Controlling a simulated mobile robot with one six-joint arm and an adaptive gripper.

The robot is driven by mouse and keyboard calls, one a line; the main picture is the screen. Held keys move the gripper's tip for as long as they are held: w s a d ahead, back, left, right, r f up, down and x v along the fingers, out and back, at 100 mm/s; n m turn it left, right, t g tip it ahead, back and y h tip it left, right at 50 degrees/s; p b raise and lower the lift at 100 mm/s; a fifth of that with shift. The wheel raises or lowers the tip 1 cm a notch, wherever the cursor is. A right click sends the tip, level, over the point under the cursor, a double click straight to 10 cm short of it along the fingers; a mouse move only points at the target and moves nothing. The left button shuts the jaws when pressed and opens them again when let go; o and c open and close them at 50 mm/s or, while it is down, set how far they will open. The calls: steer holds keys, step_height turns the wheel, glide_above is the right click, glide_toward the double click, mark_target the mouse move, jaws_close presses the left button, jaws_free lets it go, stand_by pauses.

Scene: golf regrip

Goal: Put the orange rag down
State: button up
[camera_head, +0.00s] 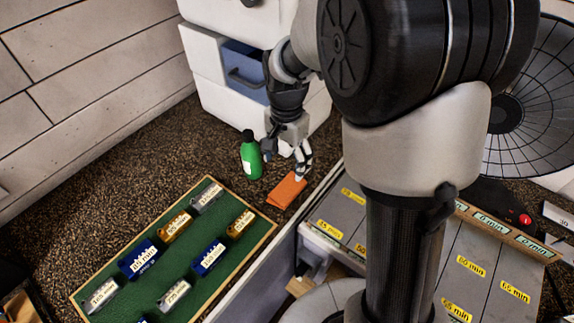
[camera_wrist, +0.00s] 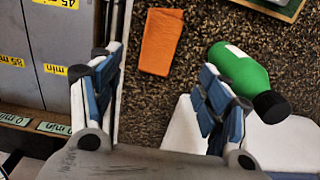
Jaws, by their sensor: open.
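The orange rag (camera_head: 287,191) lies flat on the dark speckled surface, to the right of the green bottle. It also shows in the wrist view (camera_wrist: 161,41), beyond my fingertips. My gripper (camera_head: 285,165) is open and empty, just behind the rag in the head view. In the wrist view its two blue-padded fingers (camera_wrist: 155,88) stand wide apart with bare speckled surface between them. The rag is apart from both fingers in that view.
A green bottle (camera_head: 251,158) stands close to the left of my gripper. A green board (camera_head: 219,226) with several labelled pieces lies in front. Grey compartments (camera_head: 468,259) with yellow labels are at right. White drawers (camera_head: 207,58) stand behind.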

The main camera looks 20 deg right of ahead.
steer(key=s+r+n+t, duration=0.2)
steer(key=s+r+n, duration=0.2)
steer(key=s+r, duration=0.5)
steer(key=s+r+n+t, duration=0.1)
steer(key=s+r+n, duration=0.1)
steer(key=s, duration=0.4)
steer(key=s+r+n+t, duration=0.1)
steer(key=s+r+n, duration=0.1)
steer(key=s+n, duration=0.2)
steer(key=shift+s+r+n+t, duration=0.3)
steer(key=shift+s+n, duration=0.1)
steer(key=shift+s, duration=0.85)
